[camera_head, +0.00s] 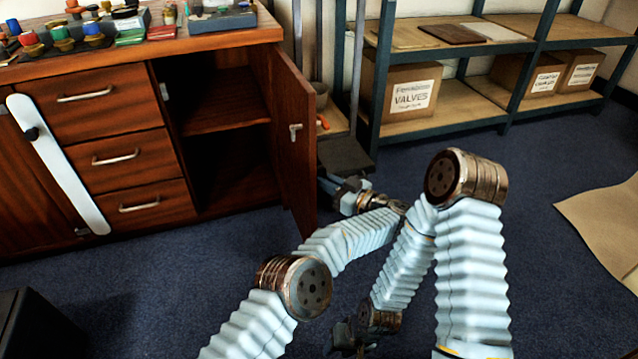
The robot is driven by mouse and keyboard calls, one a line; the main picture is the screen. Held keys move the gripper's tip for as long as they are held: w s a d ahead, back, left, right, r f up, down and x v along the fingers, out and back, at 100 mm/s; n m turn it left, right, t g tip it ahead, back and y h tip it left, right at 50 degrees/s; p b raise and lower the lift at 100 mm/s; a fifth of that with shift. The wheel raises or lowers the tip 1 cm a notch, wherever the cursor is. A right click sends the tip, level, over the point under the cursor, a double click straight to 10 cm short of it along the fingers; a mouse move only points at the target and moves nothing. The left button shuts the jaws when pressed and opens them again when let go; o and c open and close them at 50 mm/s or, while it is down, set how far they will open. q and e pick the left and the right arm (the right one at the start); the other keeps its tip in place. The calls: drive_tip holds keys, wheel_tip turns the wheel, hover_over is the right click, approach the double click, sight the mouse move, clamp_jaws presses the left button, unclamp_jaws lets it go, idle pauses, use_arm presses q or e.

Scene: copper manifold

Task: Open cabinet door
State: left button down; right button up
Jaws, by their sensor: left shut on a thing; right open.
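The wooden cabinet (205,190) stands at the left with its right compartment (215,130) open and dark inside. My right gripper (342,338) is open near the bottom middle, over the floor, apart from the cabinet.
Three drawers (115,160) with bar handles sit left of the opening. Tools and coloured parts (62,38) lie on the top. A metal shelf (450,105) with boxes (402,95) stands behind, right of the door. A cardboard sheet (605,225) lies at right.

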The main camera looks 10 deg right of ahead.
use_arm(q)
drive_tip(key=shift+w+a+r+n+y, duration=0.1)
drive_tip(key=shift+w+r+n+y, duration=0.15)
drive_tip(key=shift+w, duration=0.3)
use_arm(e)
drive_tip(key=shift+w+d+f, duration=0.15)
drive_tip(key=shift+w+f, duration=0.05)
drive_tip(key=shift+w, duration=0.05)
use_arm(q)
drive_tip(key=shift+r, duration=0.1)
drive_tip(key=c, duration=1.4)
unclamp_jaws()
drive_tip(key=shift+w, duration=0.1)
drive_tip(key=shift+o, duration=0.3)
drive_tip(key=shift+f+g, duration=0.2)
drive_tip(key=shift+g, duration=0.1)
use_arm(e)
drive_tip(key=shift+w, duration=0.1)
use_arm(q)
drive_tip(key=shift+s+f, duration=0.1)
drive_tip(key=shift+s, duration=0.1)
